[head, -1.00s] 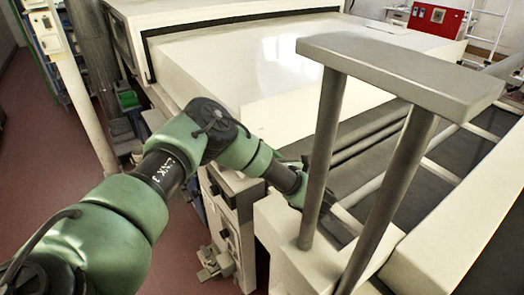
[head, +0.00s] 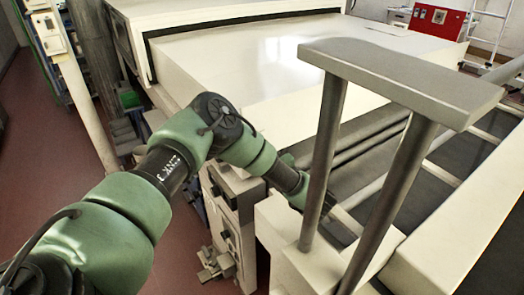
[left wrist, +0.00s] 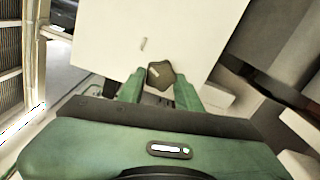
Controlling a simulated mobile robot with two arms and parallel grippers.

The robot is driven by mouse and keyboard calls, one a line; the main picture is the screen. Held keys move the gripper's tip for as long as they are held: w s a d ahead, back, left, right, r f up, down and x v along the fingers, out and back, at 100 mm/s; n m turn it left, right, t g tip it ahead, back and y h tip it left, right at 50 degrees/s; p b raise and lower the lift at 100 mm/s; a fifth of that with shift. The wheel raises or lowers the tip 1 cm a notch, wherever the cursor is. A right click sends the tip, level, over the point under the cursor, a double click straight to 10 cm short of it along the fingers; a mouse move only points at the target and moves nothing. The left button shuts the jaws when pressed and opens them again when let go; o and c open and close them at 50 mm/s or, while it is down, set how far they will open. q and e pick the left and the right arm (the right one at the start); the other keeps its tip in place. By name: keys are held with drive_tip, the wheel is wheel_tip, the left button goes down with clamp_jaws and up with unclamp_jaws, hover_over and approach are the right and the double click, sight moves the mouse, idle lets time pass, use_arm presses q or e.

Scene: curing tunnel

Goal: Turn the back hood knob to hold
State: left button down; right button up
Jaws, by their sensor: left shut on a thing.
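A dark lobed knob (left wrist: 160,75) sits on a pale panel (left wrist: 185,30) in the left wrist view. It bears a light pointer line on its face, and a short pale mark stands on the panel above it, slightly left. My left gripper (left wrist: 159,88) has its green fingers on either side of the knob and is shut on it. In the head view my left gripper (head: 299,194) is partly hidden behind a grey post, and the knob it holds cannot be made out there. My right gripper is in neither view.
A grey bar on two posts (head: 400,80) rises close in front at the right. The large cream hood (head: 240,70) fills the back. Control boxes with dark knobs (head: 225,235) stand below my arm. Open red floor (head: 45,190) lies at the left.

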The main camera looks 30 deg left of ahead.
use_arm(q)
drive_tip(key=m, duration=0.4)
drive_tip(key=shift+d+p, duration=0.1)
drive_tip(key=shift+p, duration=0.25)
drive_tip(key=shift+m, duration=0.3)
drive_tip(key=c, duration=1)
unclamp_jaws()
drive_tip(key=shift+o, duration=0.2)
drive_tip(key=b+v, duration=0.1)
drive_tip(key=v, duration=0.7)
